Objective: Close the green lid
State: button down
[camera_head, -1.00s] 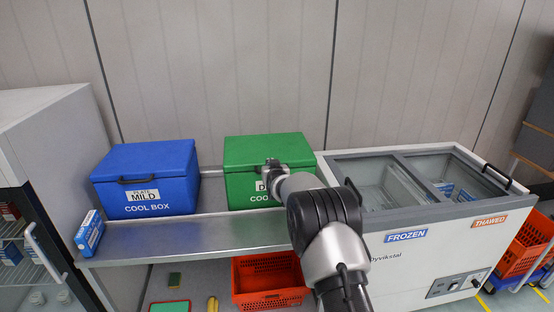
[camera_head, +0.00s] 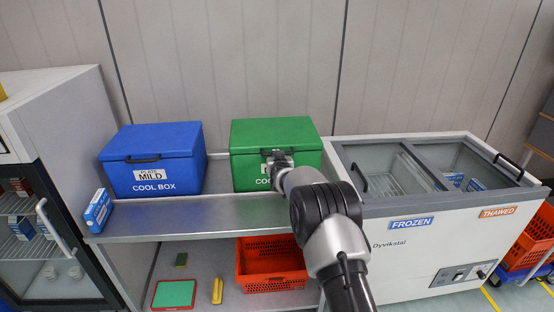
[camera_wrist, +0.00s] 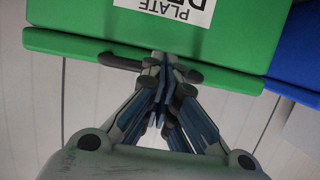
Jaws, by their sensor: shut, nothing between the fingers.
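The green cool box (camera_head: 245,177) stands on the metal shelf, and its green lid (camera_head: 275,132) lies down on top of it. In the wrist view, which is upside down, the lid (camera_wrist: 60,46) shows as a band along the edge of the box body (camera_wrist: 90,15). A dark handle (camera_wrist: 120,62) sits on the lid's front edge. My gripper (camera_wrist: 160,66) is shut and empty, with its fingertips at the handle. I cannot tell whether they touch it. In the head view my gripper (camera_head: 277,158) is in front of the box and hides part of its label.
A blue cool box (camera_head: 150,165) with a shut lid stands to the left, with a small blue carton (camera_head: 98,210) near it. A chest freezer (camera_head: 420,237) adjoins on the right. An orange basket (camera_head: 270,268) sits below the shelf (camera_head: 200,215). The shelf front is clear.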

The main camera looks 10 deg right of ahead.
notch_tip(320, 180, up, 4)
jog(key=p, duration=0.1)
jog(key=s+f+p, duration=0.1)
jog(key=s+f, duration=0.6)
jog(key=s+d+r+g, duration=0.2)
jog(key=s+r+g, duration=0.3)
jog(key=s+r, duration=1.55)
jog(key=s+d+f+g, duration=0.1)
jog(key=s+g, duration=0.1)
jog(key=s, duration=1.7)
jog(key=s+f+g, duration=0.2)
jog(key=s, duration=1.7)
jog(key=shift+d+f+g, duration=0.2)
jog(key=shift+d+g, duration=0.2)
